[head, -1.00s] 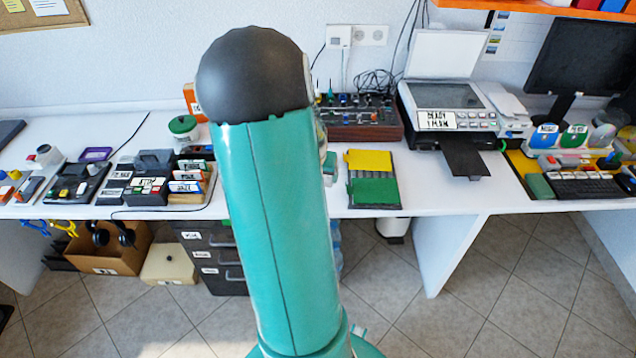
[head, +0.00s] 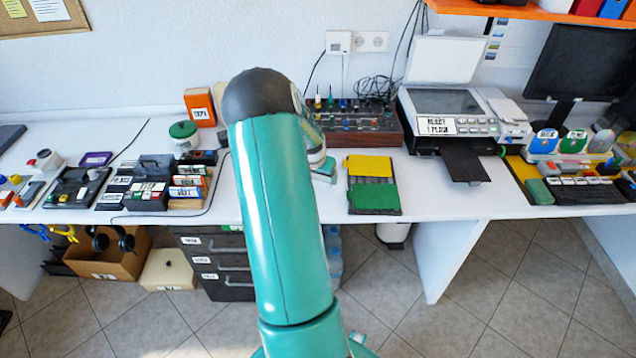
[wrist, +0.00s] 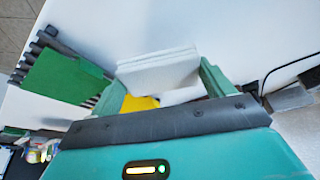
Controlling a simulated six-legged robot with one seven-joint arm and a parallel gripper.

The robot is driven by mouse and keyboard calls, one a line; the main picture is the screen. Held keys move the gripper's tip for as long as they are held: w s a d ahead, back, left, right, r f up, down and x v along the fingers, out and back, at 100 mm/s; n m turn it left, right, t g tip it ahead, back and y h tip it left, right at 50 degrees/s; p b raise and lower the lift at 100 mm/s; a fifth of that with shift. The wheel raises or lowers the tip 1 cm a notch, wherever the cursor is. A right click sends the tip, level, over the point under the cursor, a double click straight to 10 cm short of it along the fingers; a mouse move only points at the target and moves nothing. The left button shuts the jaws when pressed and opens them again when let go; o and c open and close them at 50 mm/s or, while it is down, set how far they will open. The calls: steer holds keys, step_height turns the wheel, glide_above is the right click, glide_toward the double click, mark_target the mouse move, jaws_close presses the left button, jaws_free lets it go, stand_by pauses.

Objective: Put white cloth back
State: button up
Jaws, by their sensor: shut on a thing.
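My gripper (wrist: 162,84) is shut on the white cloth (wrist: 158,68). The cloth is a folded white pad between the two green fingers, with its upper edge sticking out past them. In the head view my arm hides the cloth and most of my gripper. A dark slotted rack (head: 375,181) lies on the white desk, just right of my gripper. It holds a yellow cloth (head: 369,165) at the far end and a green cloth (head: 374,198) at the near end, with grey slots bare between them. In the wrist view the green cloth (wrist: 66,76) is left of the fingers.
A printer (head: 450,110) stands right of the rack, and a brown control box (head: 360,140) stands behind it. An orange box (head: 200,107) and a green-lidded jar (head: 184,134) stand left of my arm. White desktop (head: 340,195) is bare left of the rack.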

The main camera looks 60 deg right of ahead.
mark_target(318, 189)
steer(key=shift+w+d+f, duration=0.3)
steer(key=shift+w+f, duration=0.05)
steer(key=shift+f, duration=0.2)
step_height(318, 189, down, 3)
steer(key=shift+w+d+f, duration=0.1)
steer(key=shift+f, duration=0.05)
steer(key=shift+f, duration=0.3)
